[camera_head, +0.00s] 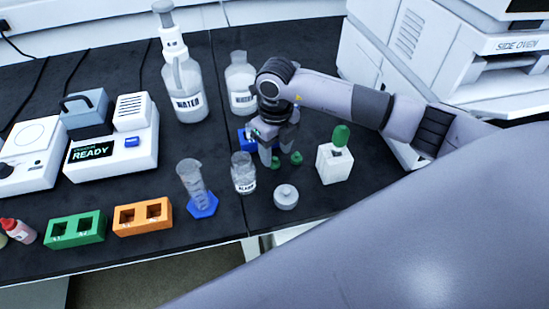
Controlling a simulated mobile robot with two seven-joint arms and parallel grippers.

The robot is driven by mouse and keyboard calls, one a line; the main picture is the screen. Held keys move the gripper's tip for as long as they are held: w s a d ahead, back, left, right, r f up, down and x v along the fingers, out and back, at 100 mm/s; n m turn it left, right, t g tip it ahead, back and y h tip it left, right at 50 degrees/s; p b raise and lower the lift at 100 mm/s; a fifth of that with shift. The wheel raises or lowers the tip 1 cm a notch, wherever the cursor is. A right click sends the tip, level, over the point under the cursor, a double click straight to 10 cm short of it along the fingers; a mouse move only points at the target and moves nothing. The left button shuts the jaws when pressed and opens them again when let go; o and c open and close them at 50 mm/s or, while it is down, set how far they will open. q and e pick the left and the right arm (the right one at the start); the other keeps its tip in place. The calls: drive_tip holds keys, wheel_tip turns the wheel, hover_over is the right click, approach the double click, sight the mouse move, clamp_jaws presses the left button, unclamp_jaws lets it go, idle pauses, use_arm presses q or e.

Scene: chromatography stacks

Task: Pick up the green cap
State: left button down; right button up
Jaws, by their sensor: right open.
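A larger green rounded piece (341,135) stands on a white block (335,164) to the right. My left gripper is not in view.
A glass jar (243,174) and a grey lidded round pot (286,197) stand in front of the gripper. A blue object (244,138) is partly hidden behind it. A graduated cylinder (194,185), orange rack (143,217) and water bottle (184,90) stand left.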

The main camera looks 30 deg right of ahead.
wheel_tip(320, 180, down, 2)
drive_tip(key=shift+f, duration=0.2)
clamp_jaws()
drive_tip(key=shift+r, duration=0.1)
